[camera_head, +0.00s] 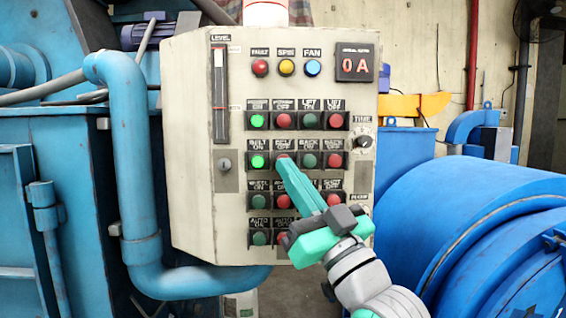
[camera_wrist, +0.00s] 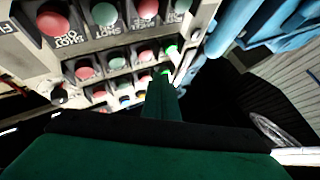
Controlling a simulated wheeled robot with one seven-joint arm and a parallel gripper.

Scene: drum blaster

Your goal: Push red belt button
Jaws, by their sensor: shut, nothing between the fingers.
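The red belt button (camera_head: 282,155), under the "BELT OFF" label, is in the second button row of the beige control panel (camera_head: 200,130), second from the left. My gripper (camera_head: 284,162) is shut, its green fingers together and empty. In the head view the fingertips lie over the button and hide most of it; I cannot tell whether they touch it. In the wrist view the panel appears upside down, and my gripper (camera_wrist: 160,85) points at the button rows.
A lit green belt button (camera_head: 257,161) sits just left of the red one. Other red and green buttons surround it closely. A time knob (camera_head: 363,141) is on the right. A blue pipe (camera_head: 125,150) stands left of the panel and a large blue drum (camera_head: 480,235) lies right.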

